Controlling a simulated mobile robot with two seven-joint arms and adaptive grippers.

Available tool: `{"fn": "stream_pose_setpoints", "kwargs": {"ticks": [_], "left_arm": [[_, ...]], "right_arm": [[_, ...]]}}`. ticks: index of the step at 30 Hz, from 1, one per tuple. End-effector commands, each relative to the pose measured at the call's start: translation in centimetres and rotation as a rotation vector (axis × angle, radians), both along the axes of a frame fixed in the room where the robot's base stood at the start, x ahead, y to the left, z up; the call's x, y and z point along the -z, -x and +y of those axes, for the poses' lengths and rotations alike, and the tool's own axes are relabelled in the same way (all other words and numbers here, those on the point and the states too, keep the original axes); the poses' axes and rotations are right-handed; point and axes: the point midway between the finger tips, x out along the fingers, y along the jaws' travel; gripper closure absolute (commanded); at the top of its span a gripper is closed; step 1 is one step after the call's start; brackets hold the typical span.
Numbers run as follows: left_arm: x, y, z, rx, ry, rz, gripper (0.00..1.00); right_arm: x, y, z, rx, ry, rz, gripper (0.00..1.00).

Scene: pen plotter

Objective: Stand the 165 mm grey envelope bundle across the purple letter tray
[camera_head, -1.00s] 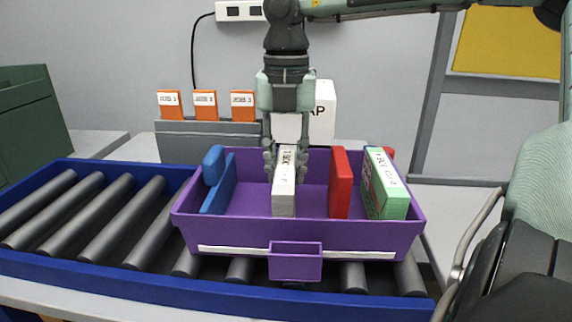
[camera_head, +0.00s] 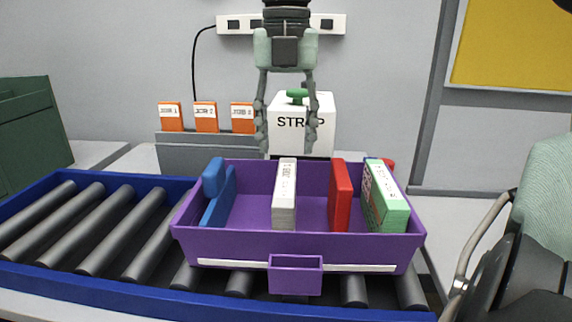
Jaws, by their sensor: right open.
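The grey envelope bundle (camera_head: 285,195) stands on edge in the purple letter tray (camera_head: 230,243), between the blue pieces and the red divider. Its long side runs from front to back, and a small label is on its top. My right gripper (camera_head: 287,147) is above and behind the bundle, open and empty, with its two fingers spread apart and clear of it. The tray sits on the roller conveyor. My left gripper is not in view.
In the tray are a blue divider (camera_head: 218,197), a red divider (camera_head: 341,196) and a green-and-white bundle (camera_head: 384,197). Behind stand a white box marked STRAP (camera_head: 316,128) and several orange cards (camera_head: 205,117) on a grey rack. Conveyor rollers (camera_head: 105,228) lie bare at left.

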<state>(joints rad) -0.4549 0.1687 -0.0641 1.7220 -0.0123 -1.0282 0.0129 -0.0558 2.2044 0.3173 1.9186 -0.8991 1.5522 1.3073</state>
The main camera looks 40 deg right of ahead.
Motion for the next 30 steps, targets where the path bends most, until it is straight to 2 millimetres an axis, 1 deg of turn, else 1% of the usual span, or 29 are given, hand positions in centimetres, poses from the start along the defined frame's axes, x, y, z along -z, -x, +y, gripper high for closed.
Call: {"fn": "stream_pose_setpoints", "kwargs": {"ticks": [1,3,6,9,14,30], "left_arm": [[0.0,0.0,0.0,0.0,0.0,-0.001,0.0],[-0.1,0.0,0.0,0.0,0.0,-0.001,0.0],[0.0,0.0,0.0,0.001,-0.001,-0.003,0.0],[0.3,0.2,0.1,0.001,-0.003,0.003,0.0],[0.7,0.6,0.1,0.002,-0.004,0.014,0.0],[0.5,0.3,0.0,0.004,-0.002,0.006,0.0]], "right_arm": [[-1.1,0.0,0.0,0.002,0.002,-0.003,0.52],[-2.2,0.0,0.0,0.002,0.001,-0.001,0.52],[-3.5,0.0,0.0,0.001,0.0,-0.001,0.52],[-4.2,0.0,0.0,0.0,0.0,0.0,0.52],[-4.5,0.0,0.0,0.0,-0.001,0.0,0.52],[-4.4,0.0,0.0,0.0,-0.001,0.001,0.52]]}}
